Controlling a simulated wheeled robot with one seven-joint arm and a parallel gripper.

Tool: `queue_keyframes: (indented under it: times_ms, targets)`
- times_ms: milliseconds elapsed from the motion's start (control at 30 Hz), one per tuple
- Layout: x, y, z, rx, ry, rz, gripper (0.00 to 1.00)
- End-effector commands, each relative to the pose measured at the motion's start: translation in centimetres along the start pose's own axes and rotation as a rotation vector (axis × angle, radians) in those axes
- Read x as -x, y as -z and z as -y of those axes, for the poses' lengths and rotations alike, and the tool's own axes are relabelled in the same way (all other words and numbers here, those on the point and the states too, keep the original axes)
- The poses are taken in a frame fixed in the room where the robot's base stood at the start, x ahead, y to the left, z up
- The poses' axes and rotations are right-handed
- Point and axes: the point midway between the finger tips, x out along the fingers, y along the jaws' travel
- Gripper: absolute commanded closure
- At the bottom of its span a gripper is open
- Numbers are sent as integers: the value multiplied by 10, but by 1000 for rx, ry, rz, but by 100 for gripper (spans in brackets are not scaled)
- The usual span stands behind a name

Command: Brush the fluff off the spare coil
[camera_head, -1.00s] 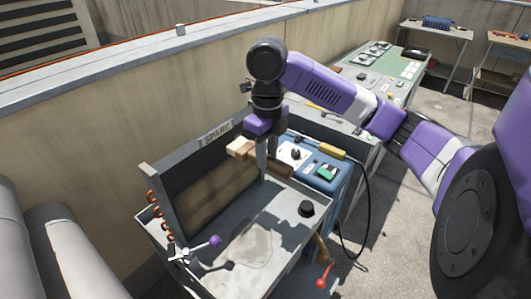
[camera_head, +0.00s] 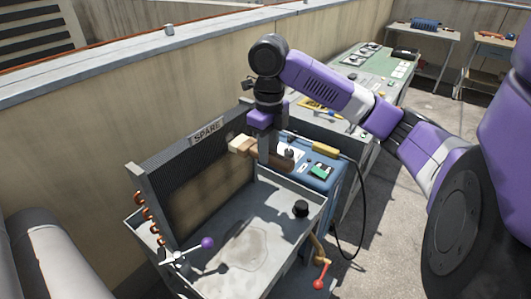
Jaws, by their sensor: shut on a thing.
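The spare coil (camera_head: 160,172) stands upright at the back left of a grey metal tray, with dark fins, copper bends on its left end and a "SPARE" label (camera_head: 208,130) on top. A brown, matted layer of fluff (camera_head: 205,195) covers much of its front face. My gripper (camera_head: 264,160) is shut on the wooden handle of a brush (camera_head: 240,146). The brush's pale head points left, near the coil's upper right part. I cannot tell whether it touches the coil. The gripper hides the coil's right end.
The tray (camera_head: 285,235) carries a purple-knobbed clamp handle (camera_head: 207,243) and a black knob (camera_head: 300,208). A red-knobbed lever (camera_head: 319,284) hangs in front. A blue case (camera_head: 318,168) with a cable stands right of it. Grey pipes (camera_head: 45,255) fill the lower left.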

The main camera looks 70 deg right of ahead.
Motion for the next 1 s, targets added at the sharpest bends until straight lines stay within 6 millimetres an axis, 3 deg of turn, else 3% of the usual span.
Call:
queue_keyframes:
  times_ms: [1000]
  targets:
    - [-1,-10,2,1,0,1,100]
